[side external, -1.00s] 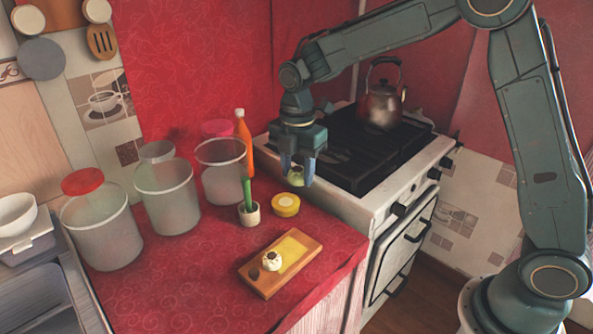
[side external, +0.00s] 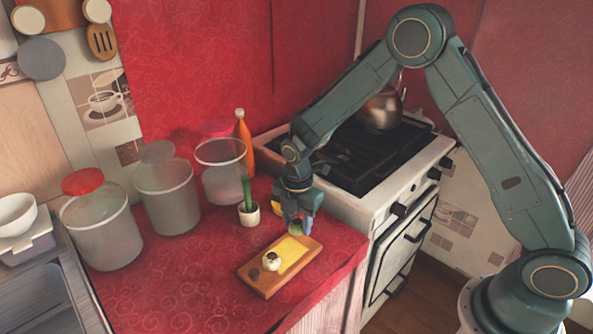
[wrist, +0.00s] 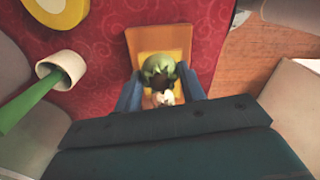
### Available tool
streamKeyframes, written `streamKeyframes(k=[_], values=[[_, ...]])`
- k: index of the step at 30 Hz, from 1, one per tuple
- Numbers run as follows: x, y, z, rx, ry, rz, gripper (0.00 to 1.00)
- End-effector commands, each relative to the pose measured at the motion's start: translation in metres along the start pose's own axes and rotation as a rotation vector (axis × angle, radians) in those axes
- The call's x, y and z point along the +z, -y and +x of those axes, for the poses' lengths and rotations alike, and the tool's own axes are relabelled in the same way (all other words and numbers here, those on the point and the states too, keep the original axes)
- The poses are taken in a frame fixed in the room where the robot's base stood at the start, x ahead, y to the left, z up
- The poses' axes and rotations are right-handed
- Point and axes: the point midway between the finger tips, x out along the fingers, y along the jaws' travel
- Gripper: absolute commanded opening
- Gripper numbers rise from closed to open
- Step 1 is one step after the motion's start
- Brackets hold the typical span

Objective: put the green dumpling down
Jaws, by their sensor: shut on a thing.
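My gripper (side external: 299,226) is low over the far right end of a small wooden board (side external: 311,247) with a yellow top. In the wrist view, the green dumpling (wrist: 158,67) sits between the two blue fingers, which are shut on it. In the side view the dumpling (side external: 296,228) is mostly covered by the fingers. I cannot tell whether its underside touches the board. A white dumpling (side external: 272,262) with a dark top lies on the board, nearer the camera in the side view. In the wrist view it (wrist: 160,99) is partly hidden behind the green one.
A white pot (side external: 249,213) with a green stick-like plant stands left of my gripper. A round yellow container (wrist: 55,8) is close by. Several tubs and an orange bottle (side external: 243,130) stand behind and left. The stove (side external: 345,205) with a kettle (side external: 381,112) is right. The counter's front is clear.

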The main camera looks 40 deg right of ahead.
Motion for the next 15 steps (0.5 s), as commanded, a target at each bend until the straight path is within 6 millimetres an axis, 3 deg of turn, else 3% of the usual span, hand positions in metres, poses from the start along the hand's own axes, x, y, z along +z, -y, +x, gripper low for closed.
streamKeyframes(k=[8,15], values=[[0.000,0.000,0.006,-0.002,0.000,0.000,0.34],[0.000,0.001,0.032,-0.003,0.000,0.000,0.34]])
